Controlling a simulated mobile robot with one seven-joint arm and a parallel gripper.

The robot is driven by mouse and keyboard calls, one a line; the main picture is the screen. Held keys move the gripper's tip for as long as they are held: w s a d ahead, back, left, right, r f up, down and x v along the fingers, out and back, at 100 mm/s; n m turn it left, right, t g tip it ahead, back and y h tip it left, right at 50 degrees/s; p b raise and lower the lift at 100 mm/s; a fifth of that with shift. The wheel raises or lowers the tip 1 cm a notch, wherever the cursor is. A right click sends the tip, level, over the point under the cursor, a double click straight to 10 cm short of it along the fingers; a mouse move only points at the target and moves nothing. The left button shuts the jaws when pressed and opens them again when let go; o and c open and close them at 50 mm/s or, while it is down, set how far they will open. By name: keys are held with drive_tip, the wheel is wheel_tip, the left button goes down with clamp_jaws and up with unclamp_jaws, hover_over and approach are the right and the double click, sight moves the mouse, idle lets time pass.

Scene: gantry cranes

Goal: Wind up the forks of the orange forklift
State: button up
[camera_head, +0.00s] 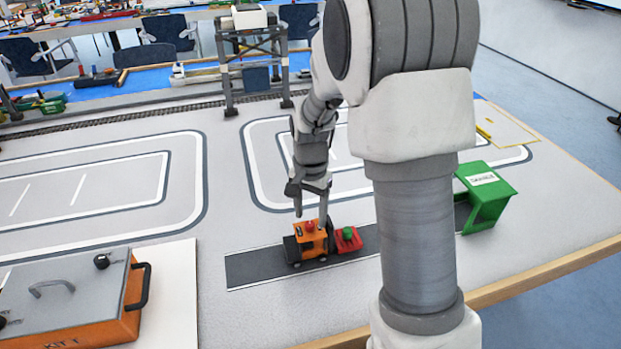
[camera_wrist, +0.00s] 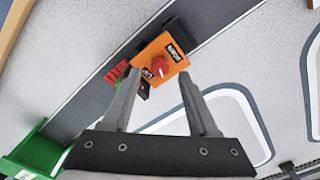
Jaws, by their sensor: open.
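The orange forklift (camera_head: 309,240) stands on a dark grey strip on the table, with a red knob (camera_head: 310,227) on its top. In the wrist view the forklift (camera_wrist: 150,52) lies beyond the fingertips, and its red knob (camera_wrist: 160,66) shows between and ahead of them. A red part with a green knob (camera_head: 347,238) is at the forklift's right side; I cannot tell how it rests on the forks. My gripper (camera_head: 311,205) points down just above the forklift, open and empty, and it also shows in the wrist view (camera_wrist: 165,80).
A green shelter-like box (camera_head: 485,196) stands at the right end of the dark strip (camera_head: 250,268). A grey-lidded orange case (camera_head: 75,300) sits at the left front. A gantry crane (camera_head: 252,60) stands behind on rails. The painted track area is clear.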

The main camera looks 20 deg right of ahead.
sight(310, 223)
wheel_tip(310, 223, up, 16)
drive_tip(key=p, duration=0.2)
drive_tip(key=shift+f, duration=0.2)
drive_tip(key=s+r+n+t+p, duration=0.2)
drive_tip(key=s+r+n, duration=0.2)
drive_tip(key=s, duration=0.6)
drive_tip(key=s+r+n+t+p, duration=0.2)
drive_tip(key=s+r, duration=0.4)
drive_tip(key=s, duration=0.5)
drive_tip(key=a+n+t, duration=0.1)
drive_tip(key=n, duration=0.1)
drive_tip(key=shift+n+t, duration=0.3)
drive_tip(key=shift+n, duration=0.1)
